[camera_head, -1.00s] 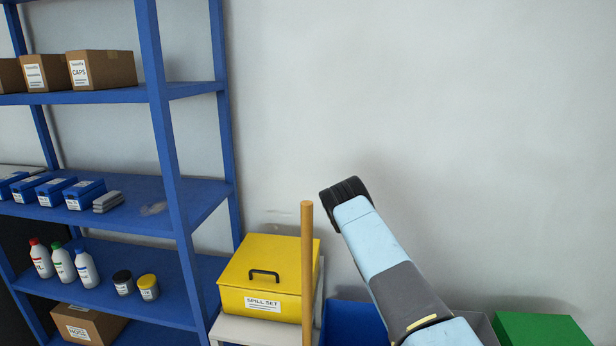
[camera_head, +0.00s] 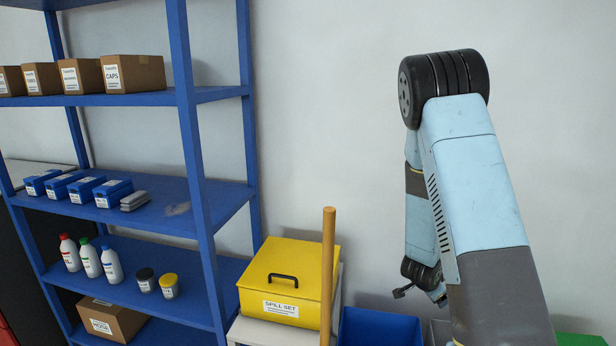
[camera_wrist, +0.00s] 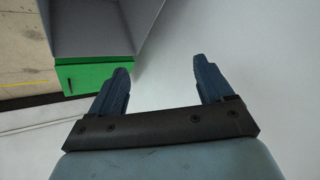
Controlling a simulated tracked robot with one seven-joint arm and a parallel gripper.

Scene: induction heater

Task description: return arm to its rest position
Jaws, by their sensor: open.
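My arm shows at the right of the head view, bent at a black joint high up, with the forearm hanging down behind the upper link. My gripper (camera_head: 420,290) is at the lower end of the forearm, small and partly hidden by the upper link. In the wrist view my gripper (camera_wrist: 160,80) has its two blue-grey fingers wide apart, with nothing between them. It is open and empty.
A blue shelf rack (camera_head: 192,140) with boxes and bottles stands at the left. A yellow spill set box (camera_head: 290,275), a wooden pole (camera_head: 328,270) and a blue bin (camera_head: 380,328) stand low in the middle. A green-fronted grey container (camera_wrist: 95,78) shows in the wrist view.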

